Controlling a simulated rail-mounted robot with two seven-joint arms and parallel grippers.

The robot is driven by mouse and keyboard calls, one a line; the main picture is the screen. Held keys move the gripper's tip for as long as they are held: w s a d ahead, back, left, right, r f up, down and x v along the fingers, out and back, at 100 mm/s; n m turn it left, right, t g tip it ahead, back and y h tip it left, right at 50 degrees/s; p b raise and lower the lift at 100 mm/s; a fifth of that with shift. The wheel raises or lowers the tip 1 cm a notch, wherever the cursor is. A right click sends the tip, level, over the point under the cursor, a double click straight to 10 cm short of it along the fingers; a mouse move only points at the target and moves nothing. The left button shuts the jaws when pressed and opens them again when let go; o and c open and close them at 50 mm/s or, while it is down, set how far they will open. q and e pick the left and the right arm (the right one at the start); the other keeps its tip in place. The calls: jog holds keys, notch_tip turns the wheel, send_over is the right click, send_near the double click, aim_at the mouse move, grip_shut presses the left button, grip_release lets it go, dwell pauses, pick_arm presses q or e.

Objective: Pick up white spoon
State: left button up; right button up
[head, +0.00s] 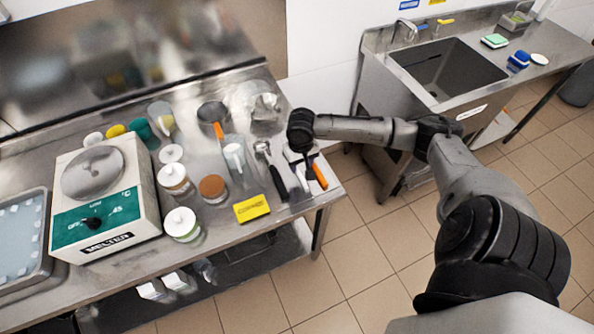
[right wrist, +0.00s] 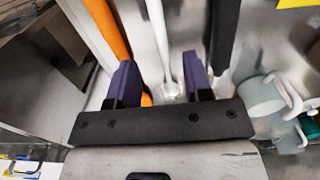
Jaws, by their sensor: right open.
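The white spoon (right wrist: 159,35) shows in the right wrist view as a thin white handle running up the middle of the picture. My right gripper (right wrist: 159,68) is open, with one purple finger on each side of the handle and a visible gap on both sides. In the head view my right gripper (head: 304,150) points down over the right end of the steel table, and there the spoon is mostly hidden behind it. My left gripper is not in view.
An orange handle (right wrist: 107,30) lies close left of the spoon and a black handle (right wrist: 224,35) close right. A white jug (right wrist: 262,96) stands further right. In the head view a yellow box (head: 251,208), tubs and a melter (head: 105,200) fill the table (head: 225,240).

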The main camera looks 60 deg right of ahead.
aim_at(301, 176)
jog(key=shift+f+b, duration=0.45)
jog(key=shift+f, duration=2.65)
jog(key=shift+c, duration=0.3)
grip_shut()
